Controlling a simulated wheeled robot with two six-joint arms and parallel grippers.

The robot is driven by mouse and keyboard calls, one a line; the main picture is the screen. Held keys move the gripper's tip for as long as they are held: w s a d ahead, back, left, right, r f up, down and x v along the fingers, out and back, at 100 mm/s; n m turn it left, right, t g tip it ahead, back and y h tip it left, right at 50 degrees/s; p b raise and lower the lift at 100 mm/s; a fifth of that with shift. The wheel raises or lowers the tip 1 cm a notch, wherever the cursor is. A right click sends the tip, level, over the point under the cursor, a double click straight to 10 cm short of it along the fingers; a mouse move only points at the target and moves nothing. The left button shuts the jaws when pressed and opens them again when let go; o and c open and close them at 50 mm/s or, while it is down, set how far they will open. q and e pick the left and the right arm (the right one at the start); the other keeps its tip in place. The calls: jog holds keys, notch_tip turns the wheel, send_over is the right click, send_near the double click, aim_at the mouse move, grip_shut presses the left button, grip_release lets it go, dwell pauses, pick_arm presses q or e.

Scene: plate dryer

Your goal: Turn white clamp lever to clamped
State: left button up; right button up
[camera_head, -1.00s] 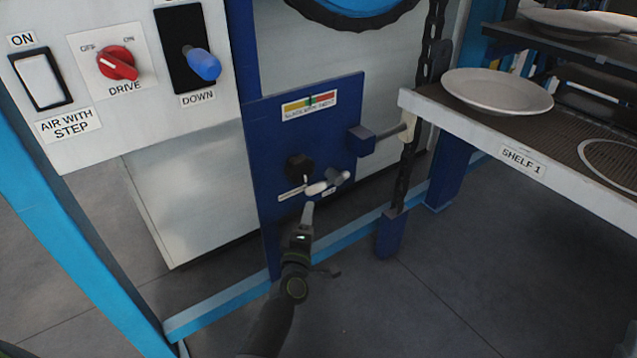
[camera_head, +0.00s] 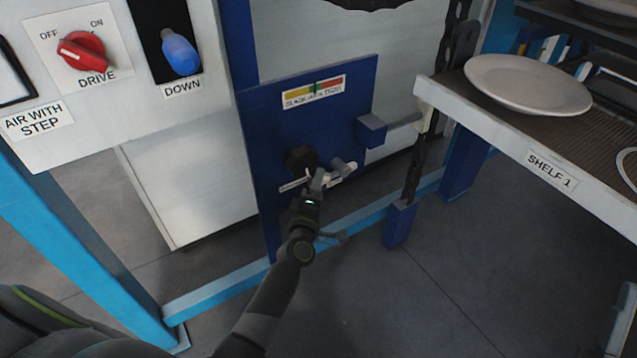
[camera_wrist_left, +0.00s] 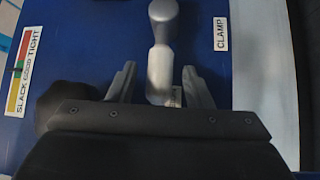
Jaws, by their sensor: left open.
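The white clamp lever (camera_head: 345,167) is on the lower part of the blue panel (camera_head: 270,130), beside a black knob (camera_head: 300,158). In the left wrist view the lever (camera_wrist_left: 161,65) is pale grey-white, with a rounded end at the top and its shaft running down the picture. My left gripper (camera_head: 315,182) is at the lever. In the wrist view its two fingers (camera_wrist_left: 160,88) are apart, one on each side of the lever's shaft, with gaps visible. My right gripper is not in view.
A CLAMP label (camera_wrist_left: 221,33) is beside the lever. A tension gauge (camera_head: 314,92) is above it on the panel. A blue block with a rod (camera_head: 371,131) sticks out to the right. Shelf 1 (camera_head: 470,115), holding a white plate (camera_head: 527,83), is farther right. Open floor lies below.

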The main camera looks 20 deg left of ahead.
pick_arm(q)
jog(key=shift+c, duration=0.5)
grip_shut()
